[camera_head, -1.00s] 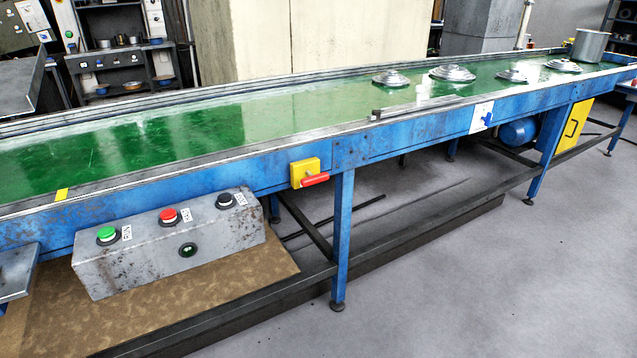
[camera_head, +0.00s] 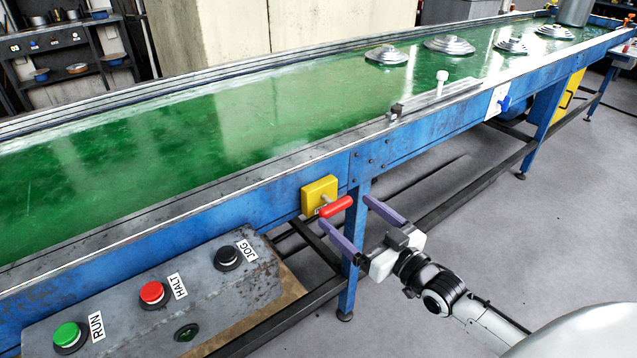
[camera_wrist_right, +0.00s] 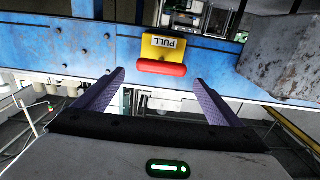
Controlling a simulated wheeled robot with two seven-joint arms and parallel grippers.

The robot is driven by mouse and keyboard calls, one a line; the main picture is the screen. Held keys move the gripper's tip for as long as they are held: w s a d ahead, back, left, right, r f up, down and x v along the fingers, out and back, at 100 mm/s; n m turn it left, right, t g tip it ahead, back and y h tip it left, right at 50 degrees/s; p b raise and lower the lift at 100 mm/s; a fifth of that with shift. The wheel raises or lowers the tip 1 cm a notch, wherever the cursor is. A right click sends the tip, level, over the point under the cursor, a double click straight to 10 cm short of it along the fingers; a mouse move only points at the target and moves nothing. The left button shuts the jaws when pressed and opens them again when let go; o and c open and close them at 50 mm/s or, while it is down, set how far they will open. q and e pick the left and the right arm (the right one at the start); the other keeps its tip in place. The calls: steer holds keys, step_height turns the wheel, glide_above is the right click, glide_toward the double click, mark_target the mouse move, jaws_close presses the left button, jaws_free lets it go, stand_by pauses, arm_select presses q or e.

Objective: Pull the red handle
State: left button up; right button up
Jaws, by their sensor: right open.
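The red handle (camera_head: 336,207) is a short bar sticking out from a yellow box (camera_head: 319,194) on the blue side of the conveyor. My right gripper (camera_head: 346,214) is open, its two purple fingers pointing at the handle, one on each side of it in the head view. In the right wrist view the handle (camera_wrist_right: 161,68) lies just beyond the fingertips (camera_wrist_right: 157,76), roughly centred between them, below a yellow plate marked PULL (camera_wrist_right: 163,48). No contact shows. My left gripper is not in view.
A grey control box with RUN, HALT and JOG buttons (camera_head: 150,295) stands left of the handle. A blue conveyor leg (camera_head: 352,270) stands close behind my right gripper. Metal lids (camera_head: 450,46) lie on the green belt (camera_head: 250,130). Open floor (camera_head: 540,220) is at the right.

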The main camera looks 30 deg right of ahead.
mark_target(330, 200)
steer(key=w, duration=0.7)
steer(key=shift+w+a, duration=0.4)
steer(key=shift+w, duration=0.7)
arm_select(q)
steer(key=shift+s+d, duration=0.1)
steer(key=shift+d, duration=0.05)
